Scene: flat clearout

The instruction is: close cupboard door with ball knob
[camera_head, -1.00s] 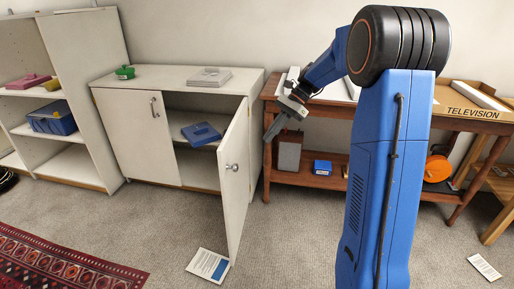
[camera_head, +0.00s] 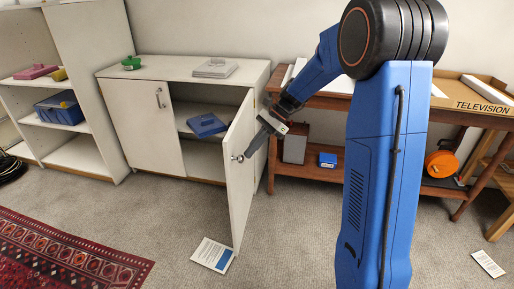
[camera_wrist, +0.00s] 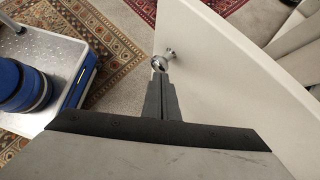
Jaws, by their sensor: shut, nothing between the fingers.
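The white cupboard (camera_head: 140,118) stands against the back wall. Its right door (camera_head: 238,185) is swung wide open towards the front, and its left door is shut. The ball knob (camera_head: 238,158) is a small shiny metal ball on the open door's face. In the wrist view the knob (camera_wrist: 159,63) shows just beyond my fingertips, with the door (camera_wrist: 225,75) filling the right side. My gripper (camera_head: 250,153) is shut and empty, its tips at or very close to the knob. I cannot tell whether they touch. My gripper also shows in the wrist view (camera_wrist: 162,80).
A blue box (camera_head: 206,124) lies on a shelf inside the cupboard. A paper leaflet (camera_head: 213,254) lies on the floor under the door's free edge. A wooden table (camera_head: 330,102) stands close on the right. The carpet in front is mostly clear.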

